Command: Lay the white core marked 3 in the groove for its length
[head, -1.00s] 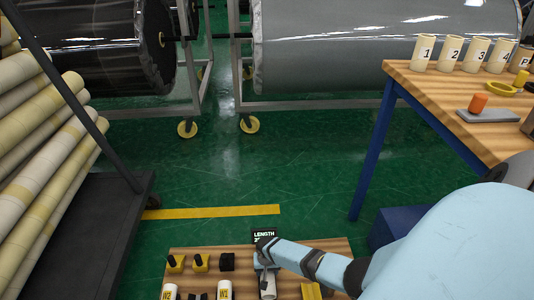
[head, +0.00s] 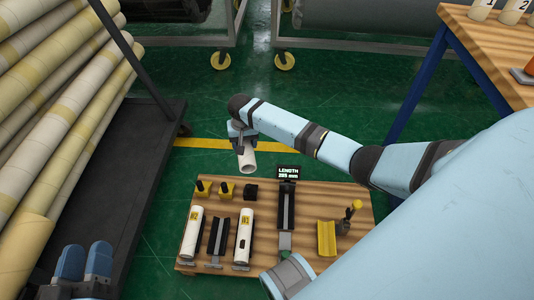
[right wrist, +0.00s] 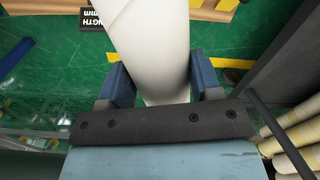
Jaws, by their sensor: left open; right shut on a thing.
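My right gripper (head: 243,146) is shut on a white core (head: 247,162), a short hollow tube held tilted above the floor, just past the far edge of the wooden board (head: 358,205). The same core fills the middle of the right wrist view (right wrist: 150,45), between the two blue fingers; no number shows on its visible side. My left gripper (head: 84,262) is open and empty at the lower left, apart from the board.
Two labelled white tubes (head: 193,232) (head: 243,238) lie on the board beside an empty dark channel (head: 218,240). A yellow trough (head: 326,238) and small yellow and black blocks stand nearby. A dark cart (head: 150,135) with long rolls is left; a wooden table (head: 490,50) is right.

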